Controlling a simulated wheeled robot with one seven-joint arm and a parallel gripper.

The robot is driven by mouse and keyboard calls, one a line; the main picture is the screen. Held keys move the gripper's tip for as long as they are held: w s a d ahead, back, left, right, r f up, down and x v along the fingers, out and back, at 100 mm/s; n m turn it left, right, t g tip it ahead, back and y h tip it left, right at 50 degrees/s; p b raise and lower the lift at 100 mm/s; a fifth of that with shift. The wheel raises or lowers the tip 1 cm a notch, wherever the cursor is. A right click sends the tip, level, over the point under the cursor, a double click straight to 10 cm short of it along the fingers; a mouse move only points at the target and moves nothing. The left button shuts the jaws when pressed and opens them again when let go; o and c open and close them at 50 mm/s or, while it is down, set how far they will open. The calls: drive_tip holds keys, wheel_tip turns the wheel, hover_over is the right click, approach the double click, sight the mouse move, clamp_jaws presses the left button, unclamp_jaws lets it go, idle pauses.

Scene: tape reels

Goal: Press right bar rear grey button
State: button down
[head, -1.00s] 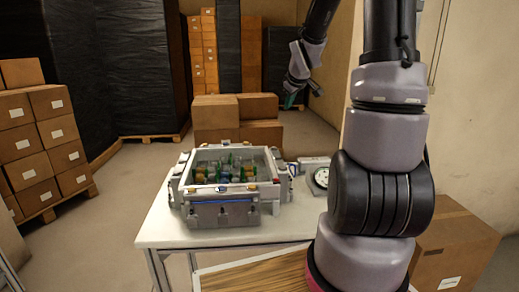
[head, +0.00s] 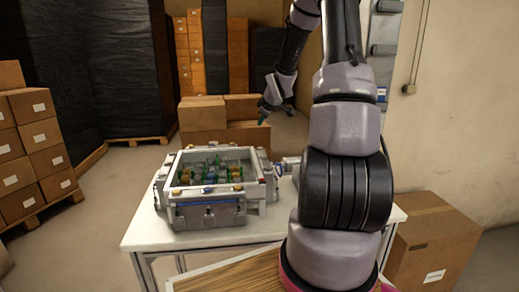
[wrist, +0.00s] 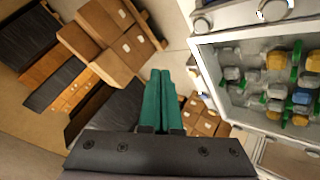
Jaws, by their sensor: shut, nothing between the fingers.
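A grey box-like unit (head: 208,215) with an open top stands on the white table, with small coloured parts inside. Bars with small knobs run along its sides; the right bar (head: 267,172) is small in the head view, and I cannot make out its rear grey button there. My gripper (head: 262,118) is above and behind the unit's right rear. Its green fingers (wrist: 163,100) are shut and empty. In the wrist view the unit's rim (wrist: 240,30) is at the right, apart from the fingers. A round grey knob (wrist: 202,26) shows at that rim; I cannot tell which one.
The white table (head: 150,238) has bare surface around the unit. Cardboard boxes (head: 203,120) are stacked on the floor behind it. More box stacks (head: 30,145) stand at the left. A carton (head: 430,245) is at the right.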

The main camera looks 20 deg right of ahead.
hover_over(262, 150)
drive_tip(key=shift+s+a+f, duration=0.1)
drive_tip(key=shift+f, duration=2)
drive_tip(key=shift+s+a+f, duration=0.1)
drive_tip(key=shift+f, duration=2)
drive_tip(key=shift+f, duration=0.4)
drive_tip(key=shift+f, duration=0.4)
drive_tip(key=shift+r, duration=0.85)
drive_tip(key=shift+r, duration=2.5)
